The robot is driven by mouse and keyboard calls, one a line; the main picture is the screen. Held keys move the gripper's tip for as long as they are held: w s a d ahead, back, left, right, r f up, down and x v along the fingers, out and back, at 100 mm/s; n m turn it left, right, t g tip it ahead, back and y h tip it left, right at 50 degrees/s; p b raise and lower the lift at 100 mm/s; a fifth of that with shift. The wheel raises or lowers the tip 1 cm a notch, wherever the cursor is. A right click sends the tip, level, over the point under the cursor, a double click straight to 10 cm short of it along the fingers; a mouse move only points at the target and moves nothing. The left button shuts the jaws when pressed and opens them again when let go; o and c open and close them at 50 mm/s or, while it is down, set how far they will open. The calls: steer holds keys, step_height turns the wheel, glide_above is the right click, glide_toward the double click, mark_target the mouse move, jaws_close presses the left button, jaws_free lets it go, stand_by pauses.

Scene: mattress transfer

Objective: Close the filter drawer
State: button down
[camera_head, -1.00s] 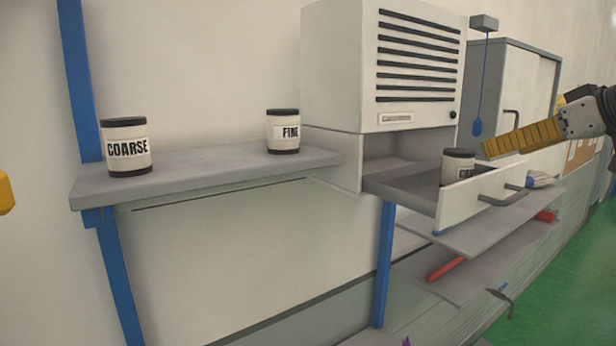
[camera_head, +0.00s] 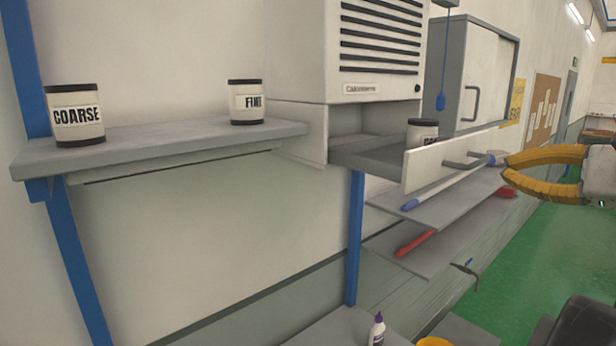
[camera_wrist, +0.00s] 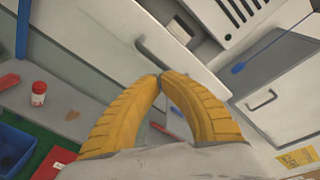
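The filter drawer (camera_head: 425,170) stands pulled out below the louvred white unit (camera_head: 378,50). A dark-lidded canister (camera_head: 423,132) stands in it, its label partly hidden by the drawer front. The grey bar handle (camera_head: 467,163) is on the front. My gripper (camera_head: 506,167) has two yellow ribbed fingers, bowed, with tips drawn together and nothing seen between them. It is in front of the drawer, to the right of the handle. In the wrist view my fingertips (camera_wrist: 160,76) overlap the handle (camera_wrist: 150,52); I cannot tell whether they touch it.
Canisters marked COARSE (camera_head: 76,115) and FINE (camera_head: 246,102) stand on the grey wall shelf (camera_head: 170,140). Lower shelves (camera_head: 450,205) under the drawer hold brushes. A grey cabinet (camera_head: 480,70) stands behind.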

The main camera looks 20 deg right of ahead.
steer(key=s+f+m+t+y+b, duration=0.15)
steer(key=s+f+m, duration=0.3)
steer(key=m, duration=0.55)
steer(key=r+p+x, duration=0.1)
steer(key=p+x, duration=0.2)
steer(key=x, duration=1)
steer(key=shift+w, duration=0.15)
steer(key=shift+a+h, duration=0.15)
steer(key=shift+h, duration=0.1)
steer(key=b+x, duration=0.1)
steer(key=x, duration=1.7)
steer(key=shift+w+a+r+b, duration=0.1)
steer(key=shift+w+r+b, duration=0.05)
steer(key=shift+w+b, duration=0.15)
